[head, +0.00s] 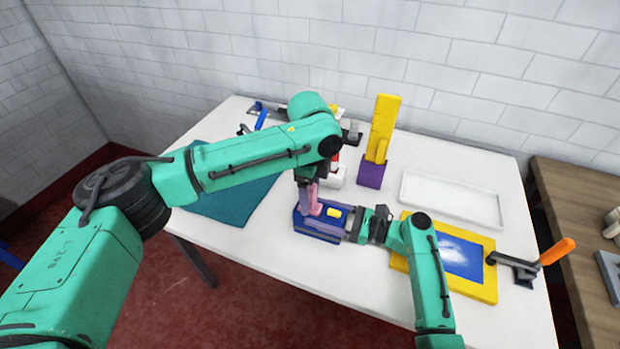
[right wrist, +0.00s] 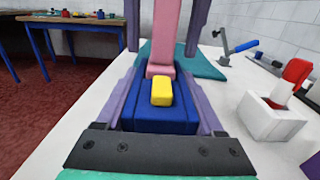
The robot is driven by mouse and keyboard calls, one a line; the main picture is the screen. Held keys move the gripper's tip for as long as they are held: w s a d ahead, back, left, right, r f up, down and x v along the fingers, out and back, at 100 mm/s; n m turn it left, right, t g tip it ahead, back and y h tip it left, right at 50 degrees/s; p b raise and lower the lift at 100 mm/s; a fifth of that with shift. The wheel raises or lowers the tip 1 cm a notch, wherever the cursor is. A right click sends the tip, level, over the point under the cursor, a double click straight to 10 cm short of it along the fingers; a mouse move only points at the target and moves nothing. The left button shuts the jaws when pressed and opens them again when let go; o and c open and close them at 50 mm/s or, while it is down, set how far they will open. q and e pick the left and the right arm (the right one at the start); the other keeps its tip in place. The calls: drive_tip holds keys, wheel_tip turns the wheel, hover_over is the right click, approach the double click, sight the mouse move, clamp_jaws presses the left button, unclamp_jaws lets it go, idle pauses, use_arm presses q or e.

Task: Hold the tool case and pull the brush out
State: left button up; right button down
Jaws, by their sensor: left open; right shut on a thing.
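The tool case is a dark blue box (head: 314,228) near the front edge of the white table; it also fills the middle of the right wrist view (right wrist: 165,127). A pink upright piece (right wrist: 165,40), apparently the brush, stands in its far part, behind a yellow block (right wrist: 161,92) on top. My right gripper (head: 338,225) is shut on the case, its purple fingers along both sides. My left gripper (head: 308,190) points down from above, with one finger on each side of the pink piece (right wrist: 165,20). It is open. The brush's lower end is hidden.
A teal mat (head: 230,196) lies left of the case. Behind are a white holder with a red part (right wrist: 272,118) and a purple block with a yellow piece (head: 372,172). A white tray (head: 450,212), a yellow-framed panel (head: 488,290) and an orange-handled tool (head: 555,252) are right.

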use_arm(q)
drive_tip(key=shift+f, duration=0.25)
clamp_jaws()
drive_tip(key=c, duration=0.9)
unclamp_jaws()
clamp_jaws()
drive_tip(key=shift+r, duration=4.3)
